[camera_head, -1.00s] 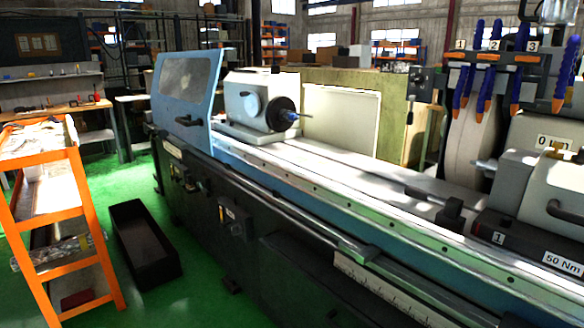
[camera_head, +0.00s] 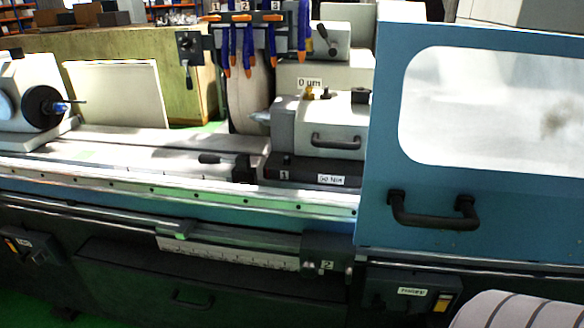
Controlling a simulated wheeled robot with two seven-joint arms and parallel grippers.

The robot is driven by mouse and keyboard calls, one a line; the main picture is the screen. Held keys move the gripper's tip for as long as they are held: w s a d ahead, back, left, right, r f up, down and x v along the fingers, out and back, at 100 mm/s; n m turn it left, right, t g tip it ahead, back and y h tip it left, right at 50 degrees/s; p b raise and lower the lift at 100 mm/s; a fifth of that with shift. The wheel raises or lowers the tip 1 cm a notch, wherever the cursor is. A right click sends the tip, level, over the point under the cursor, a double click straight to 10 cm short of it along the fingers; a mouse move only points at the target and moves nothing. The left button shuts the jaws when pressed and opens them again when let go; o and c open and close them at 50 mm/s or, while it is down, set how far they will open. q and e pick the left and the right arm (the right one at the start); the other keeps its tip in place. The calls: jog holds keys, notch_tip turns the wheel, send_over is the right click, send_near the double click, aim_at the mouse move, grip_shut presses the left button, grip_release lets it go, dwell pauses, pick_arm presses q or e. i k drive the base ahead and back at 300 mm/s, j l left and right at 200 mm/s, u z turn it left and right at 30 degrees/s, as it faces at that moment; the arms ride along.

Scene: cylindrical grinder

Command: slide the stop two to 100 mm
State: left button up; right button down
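Stop two is a dark block (camera_head: 325,250) marked "2" on the front rail of the grinder. It sits at the right end of a pale graduated scale (camera_head: 230,253). The scale's figures are too small to read. A smaller grey piece (camera_head: 173,229) is on the rail near the scale's left end.
A blue sliding door (camera_head: 385,150) with a black handle (camera_head: 432,212) covers the right side. A black lever (camera_head: 220,159) and a block marked "1" (camera_head: 285,173) are on the table above. A switch panel (camera_head: 410,295) is below right.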

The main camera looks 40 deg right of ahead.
aim_at(337, 252)
jog(key=z, duration=1.35)
